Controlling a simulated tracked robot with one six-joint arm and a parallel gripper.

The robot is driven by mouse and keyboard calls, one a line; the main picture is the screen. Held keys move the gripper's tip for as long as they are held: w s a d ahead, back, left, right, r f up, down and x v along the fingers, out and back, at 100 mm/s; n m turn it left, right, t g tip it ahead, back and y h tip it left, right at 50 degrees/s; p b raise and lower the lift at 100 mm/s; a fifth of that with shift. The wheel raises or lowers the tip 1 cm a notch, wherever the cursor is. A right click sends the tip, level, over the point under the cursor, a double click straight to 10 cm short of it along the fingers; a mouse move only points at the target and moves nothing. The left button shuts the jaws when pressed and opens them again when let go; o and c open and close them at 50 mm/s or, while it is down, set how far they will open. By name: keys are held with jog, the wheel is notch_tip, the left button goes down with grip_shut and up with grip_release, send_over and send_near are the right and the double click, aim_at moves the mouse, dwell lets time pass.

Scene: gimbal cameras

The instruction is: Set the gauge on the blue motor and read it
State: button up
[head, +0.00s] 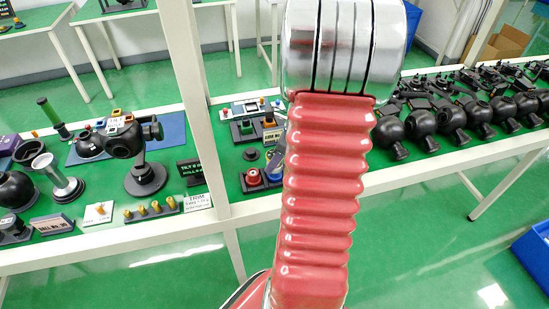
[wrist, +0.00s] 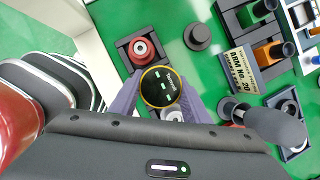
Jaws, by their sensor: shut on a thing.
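My gripper (wrist: 163,100) is shut on a round gauge (wrist: 160,86) with a yellow rim and a dark face showing green bars in the wrist view. The face has small lettering too small to read surely. A pale, silvery part (wrist: 172,115) shows just below the gauge between the fingers; I cannot tell whether they touch. A red motor (wrist: 142,50) sits in a dark holder just beyond the gauge; it also shows in the head view (head: 253,177).
A black round knob (wrist: 197,36) stands behind the gauge, and a sign (wrist: 243,66) is to its right. Dark holders with cylinders fill the right of the wrist view. A white post (head: 190,90) rises left of my arm. Black camera heads (head: 455,118) line the right bench.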

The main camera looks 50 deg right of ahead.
jog(key=shift+f, duration=0.5)
jog(key=o, duration=1.3)
jog(key=shift+c, duration=0.2)
jog(key=v, duration=1.3)
jog(key=shift+s+r, duration=0.2)
jog(key=shift+r, duration=0.15)
jog(key=shift+s+a, duration=0.1)
